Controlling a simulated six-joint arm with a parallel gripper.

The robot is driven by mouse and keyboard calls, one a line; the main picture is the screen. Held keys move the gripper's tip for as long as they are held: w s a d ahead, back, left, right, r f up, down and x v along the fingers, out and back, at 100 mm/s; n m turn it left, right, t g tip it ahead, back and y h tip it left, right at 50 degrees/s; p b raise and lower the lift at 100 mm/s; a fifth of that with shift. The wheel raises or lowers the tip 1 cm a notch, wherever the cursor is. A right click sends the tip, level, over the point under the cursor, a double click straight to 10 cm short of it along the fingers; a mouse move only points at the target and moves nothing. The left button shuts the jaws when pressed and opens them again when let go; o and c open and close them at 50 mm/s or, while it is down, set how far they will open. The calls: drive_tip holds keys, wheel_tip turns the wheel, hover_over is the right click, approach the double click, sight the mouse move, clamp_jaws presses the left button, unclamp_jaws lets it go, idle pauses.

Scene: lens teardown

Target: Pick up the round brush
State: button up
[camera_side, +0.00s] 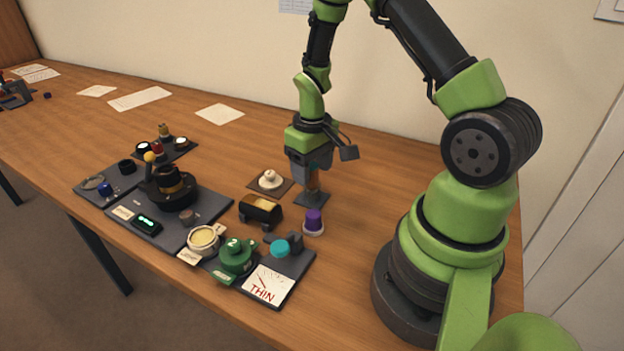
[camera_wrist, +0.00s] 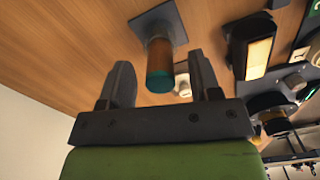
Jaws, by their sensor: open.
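An upright brown cylinder with a teal top, which appears to be the round brush (camera_side: 313,183), stands on a small dark square base (camera_side: 312,200). In the wrist view the brush (camera_wrist: 160,58) shows its teal end towards the camera, and its base (camera_wrist: 177,18) lies beyond. My gripper (camera_side: 311,170) is directly over it, pointing down. In the wrist view my gripper (camera_wrist: 161,75) is open, with one finger on each side of the brush and visible gaps. The brush's upper part is partly hidden by the gripper in the side view.
A purple-topped piece (camera_side: 313,221) stands close in front. The table behind is mostly clear.

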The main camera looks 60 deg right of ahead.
drive_tip(key=shift+f, duration=0.25)
drive_tip(key=c, duration=1)
drive_tip(key=shift+r, duration=0.15)
wheel_tip(320, 180, up, 10)
drive_tip(key=shift+f, duration=0.1)
